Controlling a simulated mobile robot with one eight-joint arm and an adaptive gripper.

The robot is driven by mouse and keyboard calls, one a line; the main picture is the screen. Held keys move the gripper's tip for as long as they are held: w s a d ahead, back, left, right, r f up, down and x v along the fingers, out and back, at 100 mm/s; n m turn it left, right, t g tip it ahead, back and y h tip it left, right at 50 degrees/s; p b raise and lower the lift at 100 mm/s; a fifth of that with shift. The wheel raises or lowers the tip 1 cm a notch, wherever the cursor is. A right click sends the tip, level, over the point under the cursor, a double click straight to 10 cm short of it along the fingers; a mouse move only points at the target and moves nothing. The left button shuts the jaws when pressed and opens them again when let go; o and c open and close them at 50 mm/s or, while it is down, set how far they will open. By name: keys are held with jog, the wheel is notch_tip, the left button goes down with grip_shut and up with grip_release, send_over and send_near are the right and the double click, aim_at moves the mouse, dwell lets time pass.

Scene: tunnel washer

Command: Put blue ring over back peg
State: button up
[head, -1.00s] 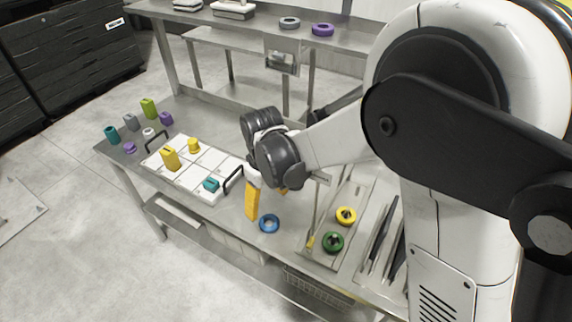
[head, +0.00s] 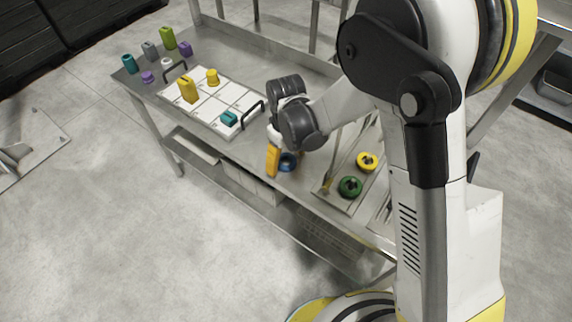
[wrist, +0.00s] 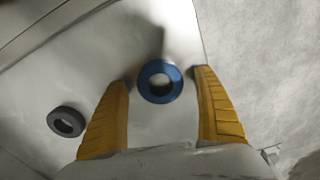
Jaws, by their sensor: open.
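The blue ring (head: 288,162) lies flat on the steel table near its front edge. In the wrist view the blue ring (wrist: 147,92) sits between the tips of my two yellow fingers. My gripper (wrist: 162,79) is open, pointing down around the ring; no firm contact shows. In the head view my gripper (head: 279,160) partly covers the ring. A metal plate (head: 330,192) to the right carries a yellow ring (head: 359,160) at the back and a green ring (head: 342,187) in front. Dark centres show in both; I cannot make out a bare back peg.
A grey ring (wrist: 54,115) lies to the left in the wrist view. A white gridded tray (head: 202,113) with black handles holds yellow and teal pieces. Several coloured pieces stand at the table's far left end. The table's front edge is close to the blue ring.

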jog(key=c, duration=1.3)
